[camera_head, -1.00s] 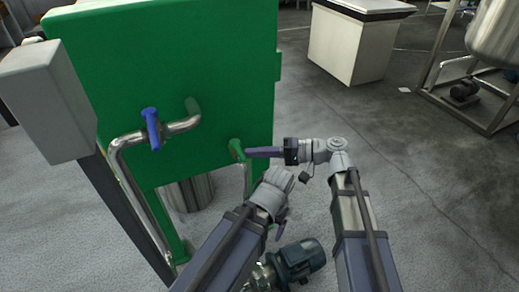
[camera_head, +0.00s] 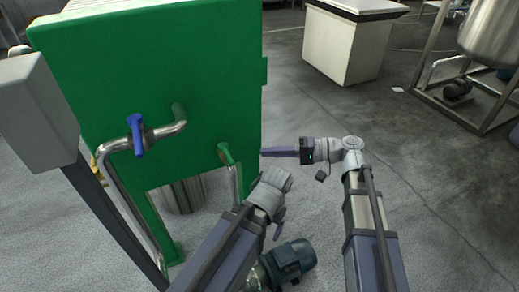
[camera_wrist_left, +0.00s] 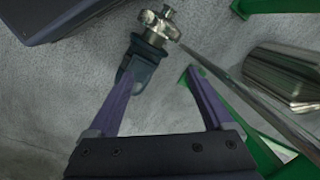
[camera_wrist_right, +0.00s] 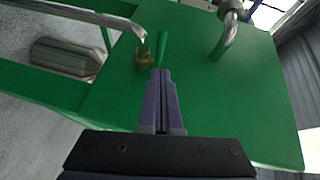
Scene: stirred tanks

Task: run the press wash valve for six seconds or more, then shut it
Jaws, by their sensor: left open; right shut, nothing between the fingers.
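A green lever handle (camera_head: 226,154) sits low on the right of the green press panel (camera_head: 90,60). In the right wrist view the green handle (camera_wrist_right: 162,48) stands beside a brass valve body (camera_wrist_right: 144,60) under a steel pipe. A blue lever handle (camera_head: 136,135) sits on a steel pipe further left. I cannot tell from labels which is the wash valve. My right gripper (camera_head: 263,152) is shut and empty, its tips just right of the green handle and apart from it. My left gripper (camera_wrist_left: 160,82) is open and empty, low over the floor.
A pump motor (camera_head: 292,260) is on the floor below my left arm. A grey box on a post (camera_head: 30,110) stands at the left. A white cabinet (camera_head: 343,45) and a tank frame stand further back.

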